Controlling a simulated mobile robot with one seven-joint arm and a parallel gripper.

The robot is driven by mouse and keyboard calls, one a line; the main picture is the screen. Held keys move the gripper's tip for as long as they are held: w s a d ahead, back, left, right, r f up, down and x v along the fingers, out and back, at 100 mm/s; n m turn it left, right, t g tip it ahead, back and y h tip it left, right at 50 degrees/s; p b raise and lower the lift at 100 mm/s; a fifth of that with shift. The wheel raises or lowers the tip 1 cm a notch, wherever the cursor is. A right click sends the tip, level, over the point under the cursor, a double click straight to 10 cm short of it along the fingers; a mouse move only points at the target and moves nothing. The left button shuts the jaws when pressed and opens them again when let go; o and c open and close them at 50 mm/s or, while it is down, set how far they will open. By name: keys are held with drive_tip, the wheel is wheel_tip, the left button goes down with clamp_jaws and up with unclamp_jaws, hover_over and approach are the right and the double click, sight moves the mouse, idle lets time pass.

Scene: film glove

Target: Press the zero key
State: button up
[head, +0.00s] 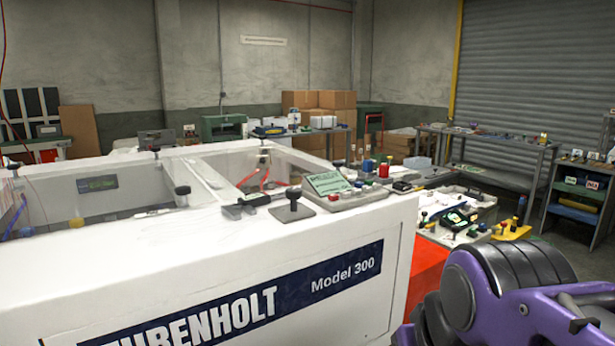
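A small grey console with a green display (328,183) sits on the top right corner of a large white machine (230,235), which is marked "Model 300". Small keys or buttons (352,193) show beside and in front of the display, one of them reddish. They are too small to read, so I cannot tell which is the zero key. My purple and dark grey arm fills the lower right of the head view, right of the machine and nearer to me. My gripper does not show in this view.
A black knob lever (293,198) and a dark clamp-like part (247,203) stand on the machine's top, left of the console. Behind it, a grey bench (490,140) carries small items. Cardboard boxes (320,100) are stacked at the back. An orange-red panel (428,268) shows beside the machine's right end.

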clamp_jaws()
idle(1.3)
